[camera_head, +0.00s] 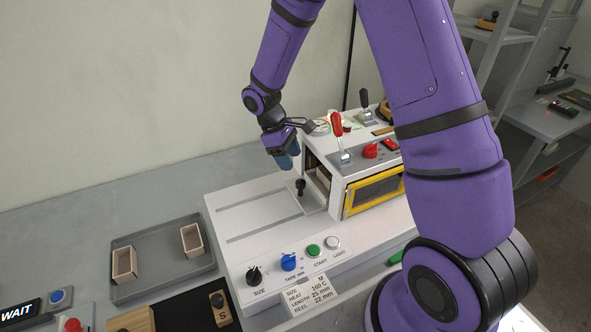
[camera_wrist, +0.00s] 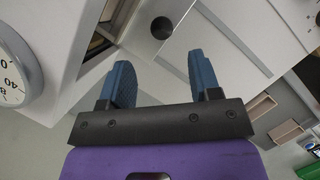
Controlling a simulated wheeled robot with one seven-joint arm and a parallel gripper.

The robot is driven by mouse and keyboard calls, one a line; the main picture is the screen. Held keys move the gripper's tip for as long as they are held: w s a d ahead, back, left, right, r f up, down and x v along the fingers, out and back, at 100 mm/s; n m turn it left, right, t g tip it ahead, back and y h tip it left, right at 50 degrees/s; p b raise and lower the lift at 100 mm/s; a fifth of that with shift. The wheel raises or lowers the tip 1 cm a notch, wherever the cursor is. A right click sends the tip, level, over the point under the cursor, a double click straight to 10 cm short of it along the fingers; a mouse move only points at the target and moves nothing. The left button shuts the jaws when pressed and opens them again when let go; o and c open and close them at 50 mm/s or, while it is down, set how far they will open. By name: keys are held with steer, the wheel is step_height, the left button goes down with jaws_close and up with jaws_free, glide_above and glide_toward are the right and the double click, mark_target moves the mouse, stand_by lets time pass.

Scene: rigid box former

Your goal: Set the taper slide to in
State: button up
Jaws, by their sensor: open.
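The only slide-like part I see is a grey plate with an upright black knob (camera_head: 300,187), on the white machine top beside the housing opening. I take it as the taper slide; no label on it is readable. In the wrist view the dark round knob top (camera_wrist: 162,27) shows on the plate, beyond and between my fingertips. My gripper (camera_head: 287,158) is just above and behind the knob, with blue fingers pointing down. In the wrist view its two fingers (camera_wrist: 159,68) are spread apart with nothing between them.
The white housing (camera_head: 335,185) with a red-handled lever (camera_head: 337,132) and yellow-framed window stands right of the knob. Two long slots run across the machine top to the left. A grey tray (camera_head: 150,285) with two small boxes lies further left. Dials and buttons line the front.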

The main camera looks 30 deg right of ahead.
steer(key=shift+v, duration=1.15)
steer(key=s+d+r+m+t, duration=0.1)
steer(key=s+r, duration=0.2)
steer(key=r, duration=0.4)
steer(key=s+d+r+m+t+y, duration=0.1)
steer(key=s+r+m, duration=0.1)
steer(key=s+r, duration=0.3)
steer(key=s+r+m+t, duration=0.1)
steer(key=s+r+t, duration=0.1)
steer(key=r, duration=0.6)
steer(key=s+r+m+t+y, duration=0.1)
steer(key=s+r, duration=0.3)
steer(key=s, duration=0.5)
steer(key=s+d+r+m+t+y, duration=0.1)
steer(key=s+r+m+t, duration=0.2)
steer(key=s, duration=0.6)
steer(key=shift+d+r+m+t, duration=0.15)
steer(key=shift+r+m+t, duration=0.15)
steer(key=shift+r+m, duration=0.25)
